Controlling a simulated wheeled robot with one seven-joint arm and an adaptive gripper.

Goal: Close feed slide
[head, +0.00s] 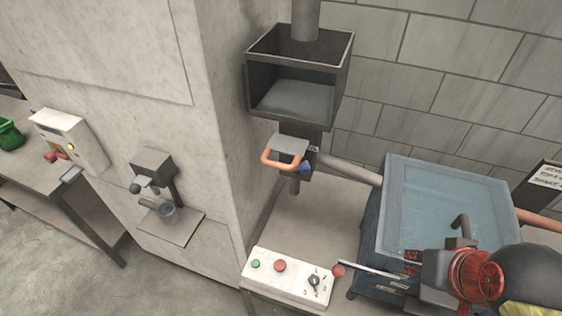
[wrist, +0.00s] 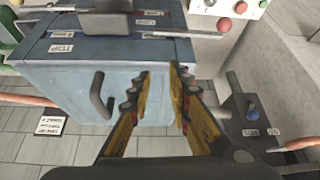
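The feed slide (head: 291,146) is a flat grey plate with an orange loop handle (head: 279,161). It sticks out below the hopper (head: 298,85) in the head view, with a blue knob (head: 305,168) beside it. In the wrist view a dark block with a blue knob (wrist: 252,111) stands to the right of my gripper; whether the slide itself shows there I cannot tell. My gripper (wrist: 159,72) has its two yellow and black fingers apart with nothing between them. It is in front of the blue box and away from the slide. In the head view its fingertips cannot be made out.
The blue box (head: 375,235) stands right of the hopper; its dark handle (wrist: 100,95) is just left of my fingers. A white control panel (head: 287,278) with buttons is at front. A pipe (head: 346,169) runs between slide and box. A concrete pillar (head: 222,130) bounds the left.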

